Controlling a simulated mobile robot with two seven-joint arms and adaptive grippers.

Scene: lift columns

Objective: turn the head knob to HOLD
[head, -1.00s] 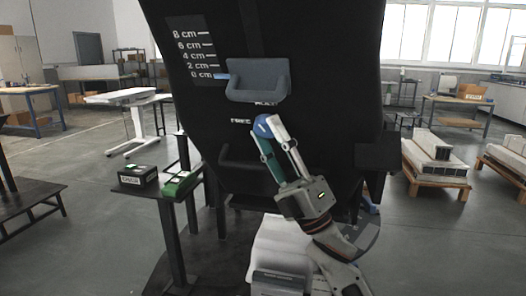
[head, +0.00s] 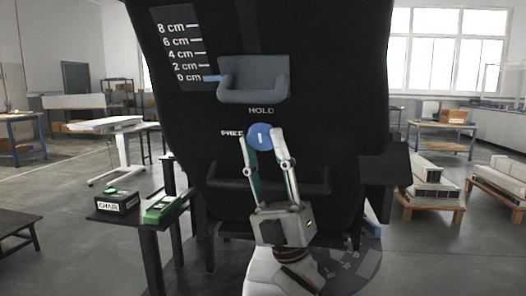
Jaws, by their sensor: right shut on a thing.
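The blue head knob (head: 261,136) sits on the black back panel (head: 330,80). Its short white mark is close to upright, in line with the word HOLD (head: 261,111) above it. The word FREE (head: 231,132) is to the knob's left, partly covered. My right gripper (head: 262,142) comes from below, with one finger on each side of the knob, shut on it. My left gripper is not in view.
A grey headrest (head: 253,80) with a blue pointer (head: 212,78) at 0 cm is above the knob. A dark side stand (head: 150,219) at left carries a box marked CHAIR (head: 117,203) and a green-topped box (head: 163,208). A black bar crosses below the knob.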

